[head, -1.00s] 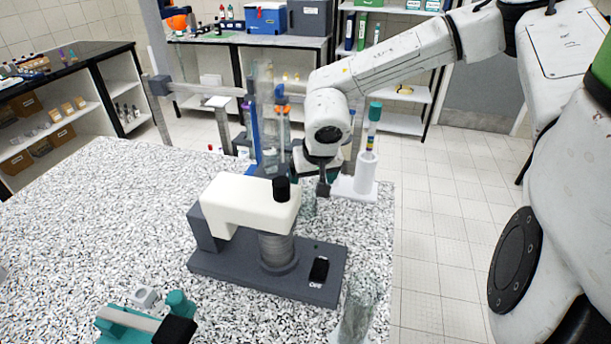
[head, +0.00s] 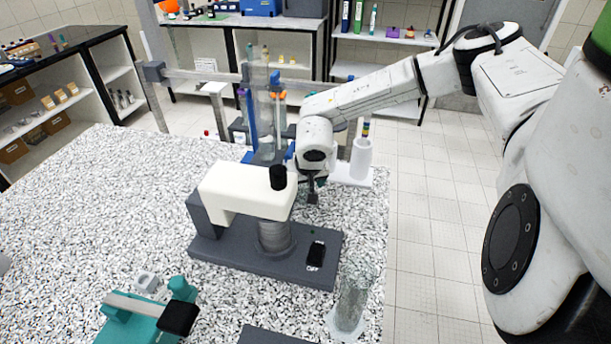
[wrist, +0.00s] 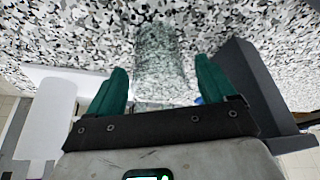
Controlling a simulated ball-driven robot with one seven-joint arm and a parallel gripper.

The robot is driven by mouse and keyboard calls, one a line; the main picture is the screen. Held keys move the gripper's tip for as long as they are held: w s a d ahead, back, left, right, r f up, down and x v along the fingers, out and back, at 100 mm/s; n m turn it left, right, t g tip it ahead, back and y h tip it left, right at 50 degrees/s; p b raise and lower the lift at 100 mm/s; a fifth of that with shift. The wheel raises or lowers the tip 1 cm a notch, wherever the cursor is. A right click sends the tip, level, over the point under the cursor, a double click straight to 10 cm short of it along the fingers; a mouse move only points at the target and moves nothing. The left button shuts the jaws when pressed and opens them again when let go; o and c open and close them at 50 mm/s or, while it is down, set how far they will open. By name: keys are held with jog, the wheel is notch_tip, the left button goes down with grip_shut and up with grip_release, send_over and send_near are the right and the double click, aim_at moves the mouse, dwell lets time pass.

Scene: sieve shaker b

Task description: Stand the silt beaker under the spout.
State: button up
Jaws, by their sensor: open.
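A clear glass vessel (wrist: 160,50), apparently the silt beaker, shows in the wrist view between the green fingers of my gripper (wrist: 162,75). The fingers are open, one on each side of it; I cannot tell whether they touch it. In the head view my gripper (head: 312,196) is low over the speckled bench, behind the right end of the sieve shaker, and largely hides the vessel. A tall clear column with a blue stand (head: 252,118) rises behind the shaker. I cannot make out a spout.
The sieve shaker (head: 245,185) stands close in front of my gripper. A white tube holder (head: 361,158) is just behind and right. A clear glass cylinder (head: 352,300) stands at the front right edge. A teal device (head: 150,315) is at front left; the bench left is clear.

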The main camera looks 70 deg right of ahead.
jog(key=shift+d+f, duration=0.1)
jog(key=shift+f, duration=0.1)
jog(key=shift+c, duration=0.5)
jog(key=c, duration=0.9)
jog(key=o, duration=1.1)
jog(key=b+v, duration=0.2)
jog(key=v, duration=0.8)
jog(key=shift+r, duration=0.4)
jog(key=shift+s, duration=0.1)
